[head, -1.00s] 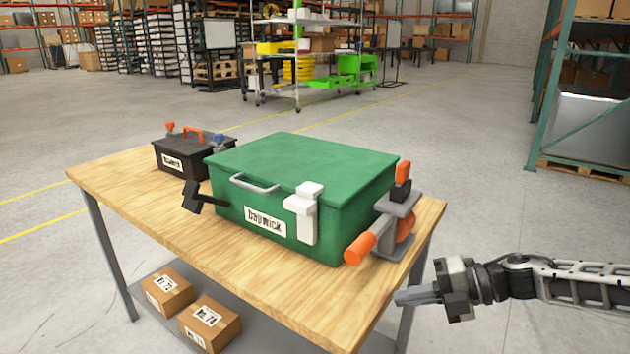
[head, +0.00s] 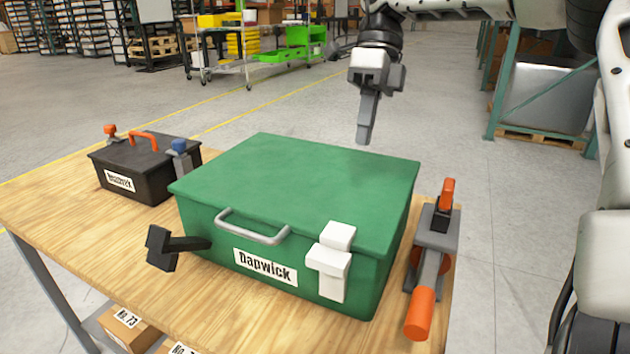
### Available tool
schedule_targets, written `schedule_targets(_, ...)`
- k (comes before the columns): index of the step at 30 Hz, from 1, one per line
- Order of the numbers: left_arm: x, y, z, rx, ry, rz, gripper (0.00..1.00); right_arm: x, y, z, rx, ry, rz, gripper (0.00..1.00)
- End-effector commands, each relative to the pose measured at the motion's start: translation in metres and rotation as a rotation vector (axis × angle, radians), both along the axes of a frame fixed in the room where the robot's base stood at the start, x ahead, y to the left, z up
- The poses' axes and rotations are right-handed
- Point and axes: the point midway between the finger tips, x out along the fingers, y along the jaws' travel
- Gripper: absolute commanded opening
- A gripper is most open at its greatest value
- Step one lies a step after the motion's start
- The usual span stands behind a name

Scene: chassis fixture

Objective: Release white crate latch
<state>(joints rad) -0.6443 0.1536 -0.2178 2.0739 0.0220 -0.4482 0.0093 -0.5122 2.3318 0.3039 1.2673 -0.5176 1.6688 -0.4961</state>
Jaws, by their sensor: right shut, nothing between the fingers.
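The green crate (head: 290,185) stands on the wooden table with its lid shut. A white latch (head: 330,262) sits on its front face near the right corner, its upper part reaching the lid edge. A grey handle (head: 252,228) and a "Dapwick" label (head: 265,266) are to the left of the latch. My right gripper (head: 364,138) points down above the crate's back right edge, fingers together and empty, apart from the latch. My left gripper is not in view.
A grey clamp with orange handles (head: 433,258) stands right of the crate. A black clamp handle (head: 172,247) sticks out at the front left. A black box (head: 146,170) is at the left. Bare tabletop (head: 50,220) lies at the far left.

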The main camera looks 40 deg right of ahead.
Motion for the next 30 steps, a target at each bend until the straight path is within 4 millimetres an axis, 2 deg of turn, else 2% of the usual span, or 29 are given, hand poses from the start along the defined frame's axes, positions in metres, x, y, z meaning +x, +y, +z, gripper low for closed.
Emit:
schedule_targets(9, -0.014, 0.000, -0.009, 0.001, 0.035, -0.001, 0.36, 0.000, 0.000, 0.000, 0.001, -0.001, 0.001, 0.00)
schedule_targets(13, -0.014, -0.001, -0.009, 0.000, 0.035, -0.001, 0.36, -0.001, 0.002, -0.007, 0.001, 0.000, 0.001, 0.00)
schedule_targets(17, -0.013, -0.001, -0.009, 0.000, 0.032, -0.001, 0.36, -0.005, 0.009, -0.025, 0.003, 0.002, 0.002, 0.00)
schedule_targets(28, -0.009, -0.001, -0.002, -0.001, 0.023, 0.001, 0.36, -0.020, 0.035, -0.096, 0.002, 0.004, 0.002, 0.00)
schedule_targets(30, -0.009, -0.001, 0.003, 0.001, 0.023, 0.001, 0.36, -0.025, 0.047, -0.090, 0.001, -0.001, 0.004, 0.00)
